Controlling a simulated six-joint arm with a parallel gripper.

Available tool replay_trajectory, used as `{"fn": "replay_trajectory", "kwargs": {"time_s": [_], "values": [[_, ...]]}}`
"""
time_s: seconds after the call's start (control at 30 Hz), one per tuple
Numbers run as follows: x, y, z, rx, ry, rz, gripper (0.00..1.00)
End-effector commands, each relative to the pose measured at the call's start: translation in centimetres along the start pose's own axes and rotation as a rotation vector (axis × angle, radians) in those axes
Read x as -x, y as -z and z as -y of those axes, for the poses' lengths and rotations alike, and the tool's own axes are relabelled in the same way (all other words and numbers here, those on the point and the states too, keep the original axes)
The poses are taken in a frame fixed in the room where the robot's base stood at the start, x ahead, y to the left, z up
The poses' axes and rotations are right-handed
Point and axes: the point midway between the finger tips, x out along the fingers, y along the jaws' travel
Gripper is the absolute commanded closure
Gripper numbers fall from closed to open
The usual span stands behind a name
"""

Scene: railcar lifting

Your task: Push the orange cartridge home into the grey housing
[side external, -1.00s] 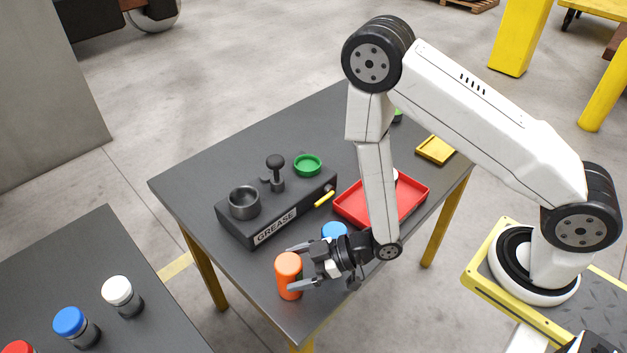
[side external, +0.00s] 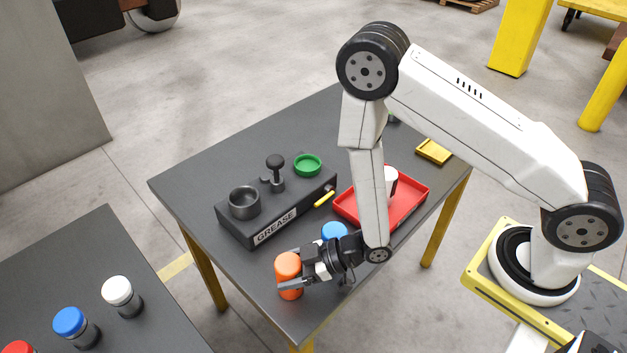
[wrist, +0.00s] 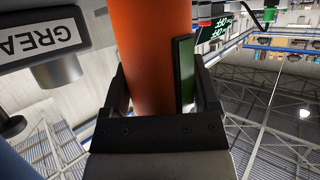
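The orange cartridge (side external: 288,264) stands upright near the table's front left edge. In the wrist view the cartridge (wrist: 150,55) rises between my fingers. My gripper (side external: 284,272) is level around it, with one finger across its near side and the other mostly hidden behind it. The fingers look close to its sides, but I cannot tell whether they press on it. The dark grey housing labelled GREASE (side external: 282,222) lies behind the cartridge, apart from it. An empty-looking round grey cup (side external: 244,203) stands on its left end. The label (wrist: 38,42) also shows in the wrist view.
A blue-topped item (side external: 334,231) stands close behind my gripper. A red tray (side external: 412,197) with a white item lies to the right. A knobbed lever (side external: 275,172), green ring (side external: 308,166) and yellow tray (side external: 434,152) are farther back. Capped jars stand on the left table.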

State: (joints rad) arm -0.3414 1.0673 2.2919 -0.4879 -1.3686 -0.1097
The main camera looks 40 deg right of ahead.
Motion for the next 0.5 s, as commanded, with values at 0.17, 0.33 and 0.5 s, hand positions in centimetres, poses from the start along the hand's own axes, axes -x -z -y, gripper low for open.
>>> {"fn": "replay_trajectory", "kwargs": {"time_s": [0.17, 0.33, 0.5], "values": [[-0.01, 0.05, -0.03, 0.000, -0.001, -0.002, 0.96], [0.00, 0.09, -0.03, 0.000, -0.001, -0.002, 0.96], [0.12, 0.47, -0.05, 0.001, -0.001, -0.003, 0.96]]}}
